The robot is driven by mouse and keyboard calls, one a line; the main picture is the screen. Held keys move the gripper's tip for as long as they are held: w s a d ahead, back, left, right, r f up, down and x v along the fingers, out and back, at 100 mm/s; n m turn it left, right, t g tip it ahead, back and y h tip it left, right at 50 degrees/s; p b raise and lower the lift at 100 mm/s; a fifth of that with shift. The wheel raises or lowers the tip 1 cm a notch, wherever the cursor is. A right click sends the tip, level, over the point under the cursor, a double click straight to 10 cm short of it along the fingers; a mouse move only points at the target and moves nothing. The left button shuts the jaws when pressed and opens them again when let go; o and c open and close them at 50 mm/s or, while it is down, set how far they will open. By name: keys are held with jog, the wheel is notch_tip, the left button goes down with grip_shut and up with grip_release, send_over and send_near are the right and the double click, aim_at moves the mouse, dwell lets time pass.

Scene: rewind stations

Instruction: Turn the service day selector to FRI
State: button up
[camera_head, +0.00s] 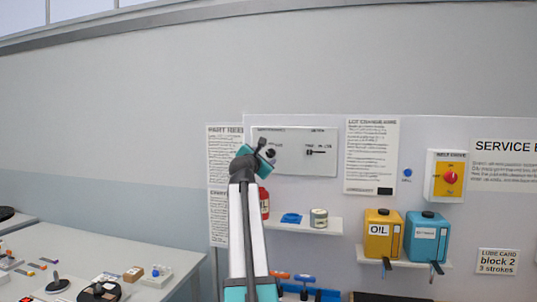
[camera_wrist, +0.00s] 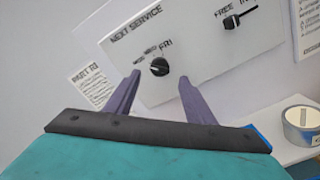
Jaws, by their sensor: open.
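The service day selector is a round black knob (camera_wrist: 159,67) on a white panel (camera_wrist: 200,55) headed NEXT SERVICE. The FRI label (camera_wrist: 165,44) stands just above the knob, with smaller labels to its left. A pale mark shows on the knob, but I cannot tell for sure which label it faces. My gripper (camera_wrist: 160,77) is open, its two purple fingers apart, with the knob showing between the fingertips. Nothing is held. In the head view my gripper (camera_head: 265,150) is in front of the panel (camera_head: 310,165) and partly covers its left side, near the knob (camera_head: 271,153).
A second black control (camera_wrist: 232,21), marked FREE, sits to the right on the same panel. Paper notices flank the panel. A red switch (camera_head: 450,177) is farther right.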

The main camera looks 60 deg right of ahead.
aim_at(270, 154)
jog(key=shift+p+x, duration=0.65)
jog(key=shift+x, duration=2.55)
jog(key=c, duration=1)
